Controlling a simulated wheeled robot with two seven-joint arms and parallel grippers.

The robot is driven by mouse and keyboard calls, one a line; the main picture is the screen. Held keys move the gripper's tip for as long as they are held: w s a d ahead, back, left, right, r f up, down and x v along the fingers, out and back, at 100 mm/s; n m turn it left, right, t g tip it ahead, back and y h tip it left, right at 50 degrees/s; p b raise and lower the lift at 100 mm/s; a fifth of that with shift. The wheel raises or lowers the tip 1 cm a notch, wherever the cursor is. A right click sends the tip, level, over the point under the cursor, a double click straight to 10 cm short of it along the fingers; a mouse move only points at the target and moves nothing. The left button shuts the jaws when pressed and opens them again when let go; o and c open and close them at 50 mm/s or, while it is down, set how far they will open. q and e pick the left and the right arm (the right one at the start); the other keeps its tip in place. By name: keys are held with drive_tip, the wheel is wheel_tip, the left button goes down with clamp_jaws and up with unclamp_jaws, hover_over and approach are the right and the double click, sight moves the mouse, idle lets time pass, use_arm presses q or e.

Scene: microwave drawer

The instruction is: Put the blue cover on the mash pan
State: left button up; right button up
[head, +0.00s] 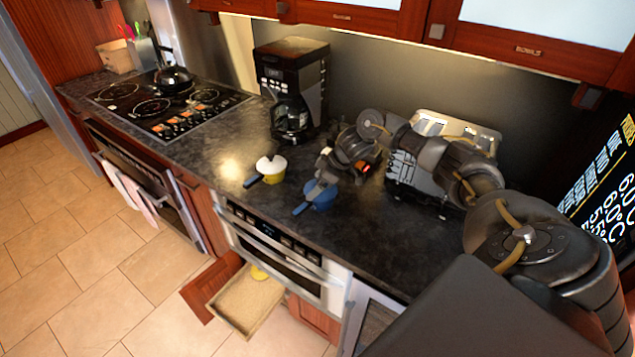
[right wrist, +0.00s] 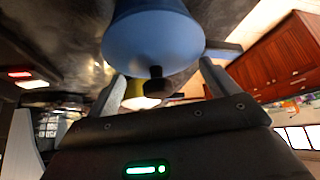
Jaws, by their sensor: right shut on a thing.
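My right gripper (head: 323,180) is over the counter at the blue item. In the right wrist view its two fingers (right wrist: 163,70) stand apart, with the blue cover (right wrist: 152,35) between and beyond their tips, and it is shut on that cover. A dark knob shows below the blue surface. In the head view a blue pan-like body (head: 322,197) with a blue handle is under the gripper; I cannot tell cover from pan there. A yellow pan (head: 272,178) with a whitish top and dark-blue handle stands to its left, apart from the gripper. My left gripper is out of view.
A coffee maker (head: 291,90) stands behind the pans. A metal rack or toaster (head: 405,170) is behind my right arm. The stove with a kettle (head: 174,78) is at left. Below the counter, an open drawer (head: 235,303) holds something yellow. The counter left of the yellow pan is clear.

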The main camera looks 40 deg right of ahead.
drive_tip(key=shift+p, duration=0.3)
idle(0.5)
drive_tip(key=o, duration=0.8)
drive_tip(key=shift+c, duration=0.2)
wheel_tip(320, 180, up, 5)
drive_tip(key=p, duration=0.5)
drive_tip(key=shift+r, duration=0.95)
